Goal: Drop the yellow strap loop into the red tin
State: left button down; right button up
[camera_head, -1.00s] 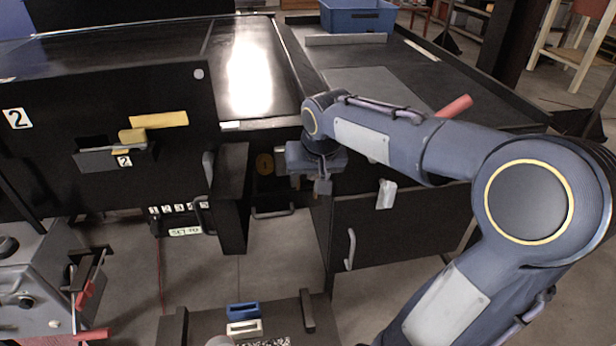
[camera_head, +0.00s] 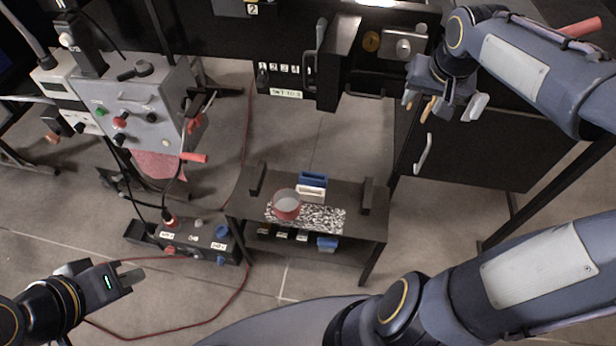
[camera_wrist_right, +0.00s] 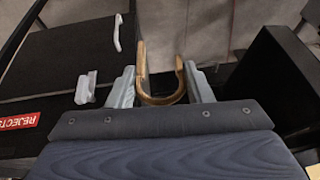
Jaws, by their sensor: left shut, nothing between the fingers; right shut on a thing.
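The red tin (camera_head: 286,210) stands open on the top of a small dark cart, low in the middle of the head view. The yellow strap loop (camera_head: 428,108) hangs from my right gripper (camera_head: 441,104), up and to the right of the tin. In the right wrist view the loop (camera_wrist_right: 160,99) is a tan-yellow U between the fingers of my right gripper (camera_wrist_right: 161,88), which is shut on it. My left gripper (camera_head: 130,278) is shut and empty at the lower left, well away from the tin.
The cart (camera_head: 240,205) also carries a blue block (camera_head: 312,178), a white block (camera_head: 311,194) and a speckled pad (camera_head: 325,217). A grey control box (camera_head: 150,110) stands at the left. A dark cabinet (camera_head: 490,150) is near my right gripper. Open floor lies around the cart.

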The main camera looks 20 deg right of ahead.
aim_at(287, 210)
jog(key=i+j+z, duration=0.15)
jog(key=j, duration=0.3)
jog(key=i+j+z, duration=0.15)
jog(key=j, duration=0.35)
jog(key=i+j+z, duration=0.15)
jog(key=j, duration=0.3)
jog(key=k, duration=0.05)
